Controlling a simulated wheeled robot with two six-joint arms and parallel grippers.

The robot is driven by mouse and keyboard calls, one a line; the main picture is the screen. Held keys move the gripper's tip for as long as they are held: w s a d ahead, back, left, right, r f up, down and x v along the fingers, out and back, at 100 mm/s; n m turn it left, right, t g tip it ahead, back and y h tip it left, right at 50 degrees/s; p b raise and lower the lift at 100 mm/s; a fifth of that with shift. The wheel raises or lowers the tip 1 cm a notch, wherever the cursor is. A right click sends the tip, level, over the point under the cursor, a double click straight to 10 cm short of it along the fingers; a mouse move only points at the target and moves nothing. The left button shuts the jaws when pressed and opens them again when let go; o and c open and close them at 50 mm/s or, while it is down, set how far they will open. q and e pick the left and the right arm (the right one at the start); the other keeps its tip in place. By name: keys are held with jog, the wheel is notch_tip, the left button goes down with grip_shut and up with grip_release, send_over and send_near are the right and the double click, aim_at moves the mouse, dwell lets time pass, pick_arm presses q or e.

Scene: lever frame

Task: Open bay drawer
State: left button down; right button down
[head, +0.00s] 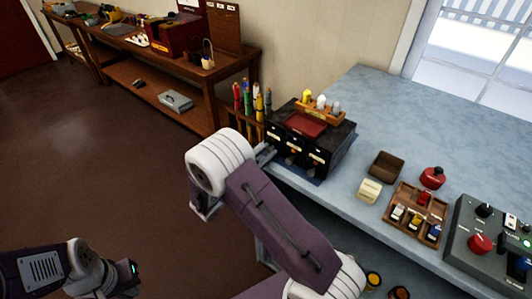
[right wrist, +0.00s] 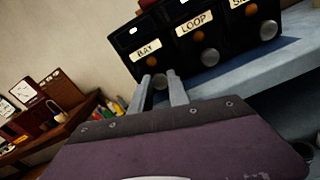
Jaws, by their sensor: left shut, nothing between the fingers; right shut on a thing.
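A black cabinet (head: 340,142) stands on the blue-grey workbench, with several small labelled drawers in its front. In the right wrist view the drawer labelled BAY (right wrist: 146,50) is leftmost, beside the drawer labelled LOOP (right wrist: 196,27). Both look flush with the cabinet front. My right gripper (right wrist: 161,84) has its fingers on either side of the bay drawer's round knob (right wrist: 160,80), shut on it. In the head view the right gripper (head: 266,153) is at the cabinet's left front, partly behind my arm. My left gripper (head: 134,277) is shut and empty, low at the left, away from the bench.
The workbench (head: 375,105) has free room behind the cabinet. A brown bin (head: 386,166), a wooden tray (head: 399,226), a red-knobbed item (head: 432,177) and a grey control box (head: 480,265) lie to its right.

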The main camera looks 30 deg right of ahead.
jog(key=shift+a, duration=0.1)
dwell(0.3)
jog(key=v, duration=0.8)
jog(key=shift+p, duration=0.35)
jog(key=shift+s, duration=0.1)
jog(key=c, duration=1.3)
grip_release()
jog(key=shift+o, duration=0.2)
